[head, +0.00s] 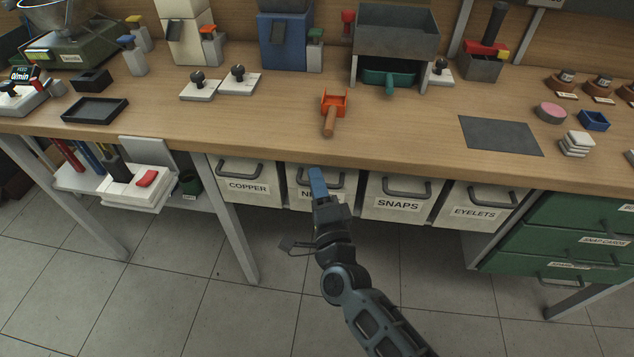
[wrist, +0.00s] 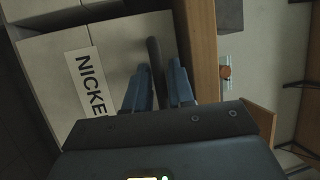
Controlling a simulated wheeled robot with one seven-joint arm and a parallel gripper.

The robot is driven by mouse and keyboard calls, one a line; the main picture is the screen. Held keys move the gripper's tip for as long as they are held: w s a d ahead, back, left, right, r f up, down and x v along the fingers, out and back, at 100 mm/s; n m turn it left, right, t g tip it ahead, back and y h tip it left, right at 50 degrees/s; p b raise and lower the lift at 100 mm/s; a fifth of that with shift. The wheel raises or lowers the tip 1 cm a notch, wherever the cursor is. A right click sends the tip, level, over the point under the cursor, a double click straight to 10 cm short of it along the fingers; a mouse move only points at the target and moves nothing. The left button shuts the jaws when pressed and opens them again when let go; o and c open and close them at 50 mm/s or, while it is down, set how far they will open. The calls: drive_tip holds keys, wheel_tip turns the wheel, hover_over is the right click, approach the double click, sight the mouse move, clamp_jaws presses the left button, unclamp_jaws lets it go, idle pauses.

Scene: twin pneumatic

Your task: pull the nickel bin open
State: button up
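The nickel bin (head: 336,203) sits under the bench between the copper and snaps bins. Its front looks in line with theirs, so it appears closed. Its label is partly hidden by my gripper in the head view. The bin front (wrist: 112,40) and its "NICKE..." label fill the left of the wrist view. My gripper (head: 317,172) is at the bin's handle. In the wrist view, the dark handle (wrist: 154,52) runs between the two blue fingers of my gripper (wrist: 160,78), one finger on each side. I cannot tell whether they press on it.
The wooden bench edge (head: 266,147) runs just above the bins. The copper bin (head: 249,197) is to the left, the snaps bin (head: 397,215) and eyelets bin (head: 474,222) to the right. The tiled floor (head: 222,315) in front is clear apart from my arm.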

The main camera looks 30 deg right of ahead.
clamp_jaws()
drive_tip(key=shift+s+f, duration=0.1)
drive_tip(key=shift+f, duration=0.05)
idle(0.4)
drive_tip(key=s+a+f+n+t+y+b, duration=0.1)
drive_tip(key=s+a+f+n+t+b, duration=0.3)
drive_tip(key=b, duration=1.8)
drive_tip(key=shift+s+a+f+t, duration=0.65)
drive_tip(key=shift+s+f+t, duration=0.2)
drive_tip(key=shift+s, duration=0.7)
